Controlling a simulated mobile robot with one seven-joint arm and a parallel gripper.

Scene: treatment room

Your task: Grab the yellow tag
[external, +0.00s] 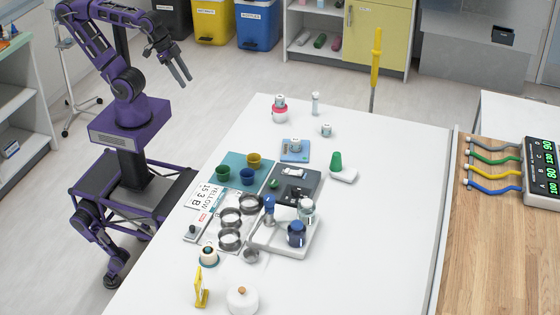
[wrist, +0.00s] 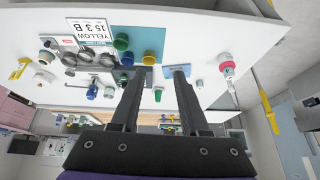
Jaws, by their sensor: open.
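A small yellow tag-like piece (external: 201,289) stands upright near the front left edge of the white table (external: 390,190). It also shows at the far left of the wrist view (wrist: 19,69). A white card printed "YELLOW 15 3 B" (external: 209,196) lies on the table's left side; it also shows in the wrist view (wrist: 90,30). My gripper (external: 183,76) is open and empty, raised beyond the table's left edge, well away from the yellow piece. In the wrist view its two fingers (wrist: 158,73) point toward the table with nothing between them.
Several metal rings (external: 230,217), green, blue and yellow cups (external: 253,160) and a white tray (external: 286,240) with bottles crowd the table's middle-left. A white round pot (external: 242,300) and a small jar (external: 208,255) stand near the yellow piece. The table's right side is clear.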

